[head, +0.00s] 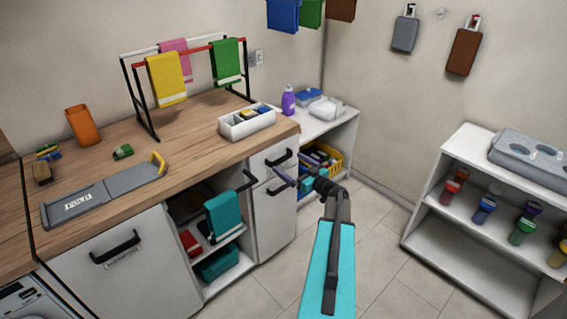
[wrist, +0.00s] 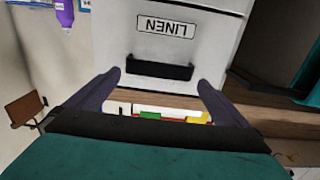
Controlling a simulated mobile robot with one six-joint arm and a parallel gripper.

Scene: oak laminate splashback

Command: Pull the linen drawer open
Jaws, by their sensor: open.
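The linen drawer (head: 265,161) is the upper white drawer under the right end of the wooden counter, and its front looks flush. In the wrist view its black bar handle (wrist: 160,68) and LINEN label (wrist: 166,24) show upside down. My gripper (wrist: 160,82) is open and empty, with one dark finger on each side of the handle in the picture. The fingertips look short of the handle; I cannot tell the exact gap. In the head view my gripper (head: 293,177) is in front of the drawers, partly hidden by my wrist.
A second drawer (head: 272,207) lies below. An open shelf with a teal towel (head: 225,214) is to the left, and a low white shelf with a yellow basket (head: 334,160) to the right. A white tray (head: 246,122) sits on the counter (head: 205,117). Floor (head: 385,240) is clear.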

